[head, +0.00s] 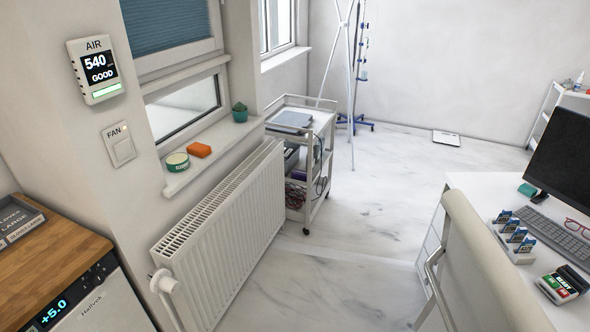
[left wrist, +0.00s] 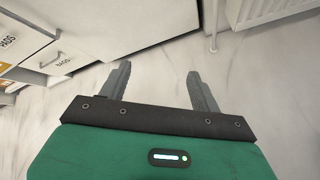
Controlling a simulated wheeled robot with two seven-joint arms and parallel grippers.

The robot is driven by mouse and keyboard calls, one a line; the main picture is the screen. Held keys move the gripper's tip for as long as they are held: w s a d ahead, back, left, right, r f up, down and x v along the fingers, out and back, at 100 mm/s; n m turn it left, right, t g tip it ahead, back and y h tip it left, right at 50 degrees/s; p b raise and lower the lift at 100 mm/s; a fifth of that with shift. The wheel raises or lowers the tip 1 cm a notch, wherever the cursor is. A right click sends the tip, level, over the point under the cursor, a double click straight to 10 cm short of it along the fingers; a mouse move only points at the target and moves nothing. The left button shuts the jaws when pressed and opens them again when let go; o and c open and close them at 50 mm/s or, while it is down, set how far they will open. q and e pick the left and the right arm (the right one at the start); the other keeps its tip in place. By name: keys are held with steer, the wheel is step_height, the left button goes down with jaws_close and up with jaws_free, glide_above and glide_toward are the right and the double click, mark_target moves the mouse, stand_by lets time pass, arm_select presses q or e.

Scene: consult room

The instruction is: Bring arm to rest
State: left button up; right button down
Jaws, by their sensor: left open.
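My left gripper (left wrist: 157,80) shows in the left wrist view with its two dark grey fingers spread apart. Nothing is between the fingers; behind them is pale marble-look floor. The green wrist body with a small lit indicator fills the bottom of that view. Neither of my arms shows in the head view, and my right gripper is in no view.
White drawers (left wrist: 40,58) stand left of the left gripper; a radiator (left wrist: 262,10) is at upper right. The head view shows the radiator (head: 222,232), a wheeled cart (head: 325,125), a desk (head: 480,190) and a chair (head: 485,265). Floor (head: 385,200) between cart and desk is clear.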

arm_select(q)
steer(key=s+d+f+n+g+h, duration=0.1)
steer(key=s+f+n+h, duration=0.1)
steer(key=s+f+n, duration=0.35)
steer(key=s+d+f+n+g+h, duration=0.1)
steer(key=s+f+n+h, duration=0.15)
steer(key=s, duration=0.65)
steer(key=s+d+f+n+g+h, duration=0.1)
steer(key=s+f+n+h, duration=0.1)
steer(key=s+f+n, duration=0.45)
steer(key=s+f+n+t+h, duration=0.1)
steer(key=s+n+h, duration=0.2)
steer(key=s+n, duration=0.8)
steer(key=shift+s+f+n+h, duration=0.2)
steer(key=shift+s+n+h, duration=0.15)
steer(key=shift+s, duration=3.2)
steer(key=shift+a, duration=0.1)
